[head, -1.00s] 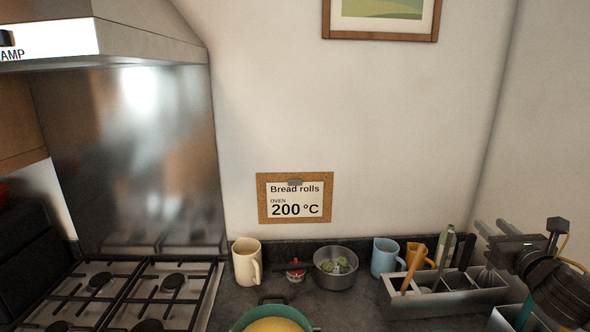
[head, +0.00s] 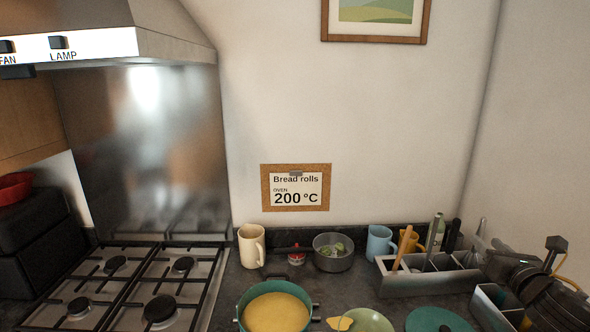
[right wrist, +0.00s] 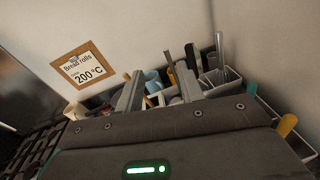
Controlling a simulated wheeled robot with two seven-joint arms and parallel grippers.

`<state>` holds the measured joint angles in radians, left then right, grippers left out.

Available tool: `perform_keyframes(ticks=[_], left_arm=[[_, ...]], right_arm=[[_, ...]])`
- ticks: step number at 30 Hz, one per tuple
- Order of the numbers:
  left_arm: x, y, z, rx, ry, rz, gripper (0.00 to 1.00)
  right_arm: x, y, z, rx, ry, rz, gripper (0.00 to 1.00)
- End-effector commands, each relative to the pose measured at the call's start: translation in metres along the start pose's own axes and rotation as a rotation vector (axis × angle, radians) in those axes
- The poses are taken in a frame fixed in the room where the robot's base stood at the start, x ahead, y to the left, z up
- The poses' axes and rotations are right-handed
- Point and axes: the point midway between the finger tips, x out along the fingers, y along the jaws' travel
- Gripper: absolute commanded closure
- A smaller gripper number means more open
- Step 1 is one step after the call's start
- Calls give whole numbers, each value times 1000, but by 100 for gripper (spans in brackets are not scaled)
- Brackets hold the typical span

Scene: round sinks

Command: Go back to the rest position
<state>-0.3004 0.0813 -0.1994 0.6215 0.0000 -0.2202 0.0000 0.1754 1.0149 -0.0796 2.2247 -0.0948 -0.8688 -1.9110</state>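My right gripper (head: 497,250) is at the right edge of the head view, beside the grey utensil caddy (head: 420,285). In the right wrist view its two grey fingers (right wrist: 160,88) stand apart with nothing between them. The caddy and its utensils show beyond the fingers. My left gripper is in neither view.
A gas hob (head: 120,285) is at left. A pot of yellow food (head: 273,312), a green bowl (head: 370,322) and a teal lid (head: 438,320) are at front. A cream mug (head: 251,246), grey saucepan (head: 333,262) and blue mug (head: 379,243) stand near the wall.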

Motion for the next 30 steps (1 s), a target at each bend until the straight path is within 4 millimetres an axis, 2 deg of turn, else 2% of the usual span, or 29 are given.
perform_keyframes(ticks=[5,8,11,14,17,18,21,24,30], left_arm=[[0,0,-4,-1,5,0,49],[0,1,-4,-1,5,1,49],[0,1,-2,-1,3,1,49],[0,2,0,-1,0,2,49],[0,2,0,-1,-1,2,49],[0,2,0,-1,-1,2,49],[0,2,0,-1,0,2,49],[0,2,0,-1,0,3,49],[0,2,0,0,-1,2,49]], right_arm=[[-7,5,-41,188,70,-29,62],[-16,9,-73,342,123,-62,62],[-28,15,-111,530,187,-114,62],[-50,22,-158,767,262,-200,62],[-86,33,-216,1078,345,-351,62],[-104,39,-241,1220,375,-434,62],[-153,53,-291,1539,413,-660,62],[-195,65,-325,1774,409,-871,62],[-264,88,-365,2095,329,-1246,62]])
